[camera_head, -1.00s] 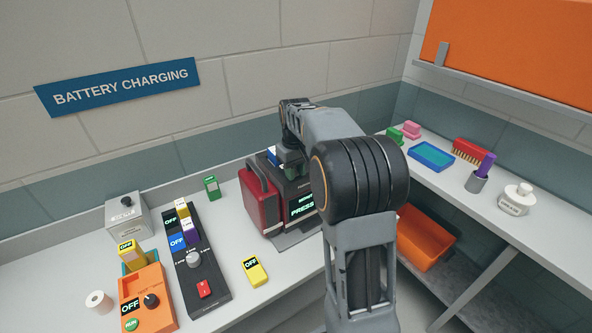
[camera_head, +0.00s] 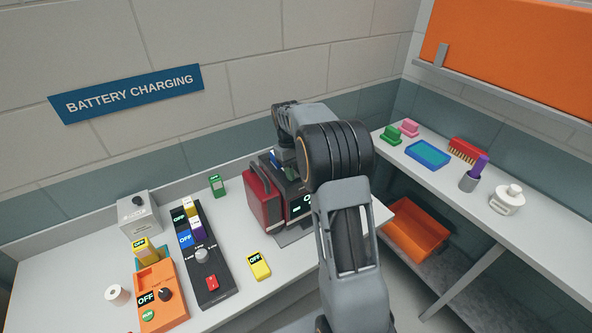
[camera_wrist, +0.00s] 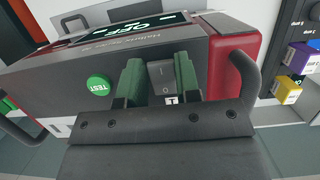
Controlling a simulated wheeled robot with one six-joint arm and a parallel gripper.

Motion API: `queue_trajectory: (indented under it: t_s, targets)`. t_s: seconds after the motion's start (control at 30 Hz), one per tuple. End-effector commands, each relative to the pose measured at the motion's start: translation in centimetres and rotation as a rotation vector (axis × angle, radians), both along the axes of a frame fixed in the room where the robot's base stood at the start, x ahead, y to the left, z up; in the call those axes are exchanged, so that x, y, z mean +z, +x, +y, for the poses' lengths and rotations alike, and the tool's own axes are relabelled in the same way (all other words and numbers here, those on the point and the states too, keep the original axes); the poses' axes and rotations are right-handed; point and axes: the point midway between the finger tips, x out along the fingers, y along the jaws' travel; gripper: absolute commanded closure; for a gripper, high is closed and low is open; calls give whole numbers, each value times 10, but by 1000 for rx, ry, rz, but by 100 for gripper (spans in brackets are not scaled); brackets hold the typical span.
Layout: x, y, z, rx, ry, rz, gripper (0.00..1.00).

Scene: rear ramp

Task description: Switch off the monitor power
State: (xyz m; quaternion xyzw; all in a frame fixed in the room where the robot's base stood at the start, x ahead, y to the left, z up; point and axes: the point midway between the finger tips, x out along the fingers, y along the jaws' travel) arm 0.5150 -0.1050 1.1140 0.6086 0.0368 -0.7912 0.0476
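The monitor (camera_head: 262,199) is a dark box with red ends and side handles on the bench in the head view. Its lit screen, partly hidden by my arm, shows a dash and part of a large letter. In the wrist view the monitor (camera_wrist: 115,58) fills the middle, and its screen reads OFF. A grey rocker switch (camera_wrist: 162,76) marked I and O sits on its face, right of a round green TEST button (camera_wrist: 98,87). My gripper (camera_wrist: 159,78) has its two green fingers apart, one on each side of the switch in the picture. Whether they touch the monitor is unclear.
Left of the monitor are a black panel (camera_head: 213,287) with tagged switches, an orange box (camera_head: 165,309), a grey box (camera_head: 137,220) and a yellow OFF tag (camera_head: 259,266). A side shelf with brushes and a blue tray (camera_head: 428,154) is at right.

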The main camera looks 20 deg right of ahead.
Motion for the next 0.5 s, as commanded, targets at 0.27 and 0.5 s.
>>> queue_trajectory:
  t_s: [0.27, 0.5]
  targets:
    - [0, 0, 0, 0, 0, -1, 45]
    - [1, 0, 0, 0, 0, -1, 45]
